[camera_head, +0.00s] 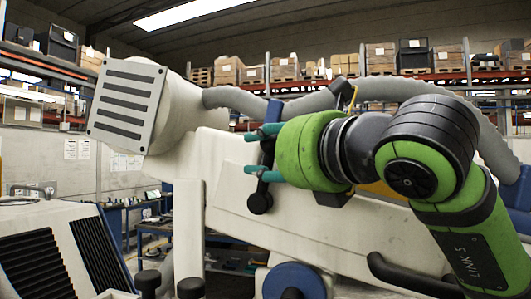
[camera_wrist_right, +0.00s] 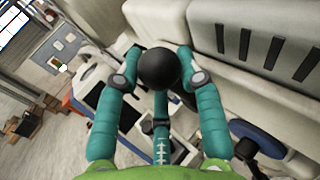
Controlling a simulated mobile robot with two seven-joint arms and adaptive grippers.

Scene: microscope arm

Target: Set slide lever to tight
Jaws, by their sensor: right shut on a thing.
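The slide lever (camera_head: 261,187) is a black bar with a round black knob, on the side of the large white microscope arm (camera_head: 230,200). In the head view the lever hangs down, its knob below the teal fingers. My right gripper (camera_head: 252,152) has a green body and teal fingers, and it is shut on the lever. In the right wrist view a black ball knob (camera_wrist_right: 160,68) sits between the teal fingertips. The fingers hide part of the lever. No tight or loose marking is legible. My left gripper is in neither view.
A blue round knob (camera_head: 292,282) sits low on the microscope arm. A slotted grey-white head (camera_head: 125,103) is at upper left, and a grey hose (camera_head: 240,99) runs along the top. A white cabinet with black vents (camera_head: 65,235) stands at lower left. Shelves with boxes are far behind.

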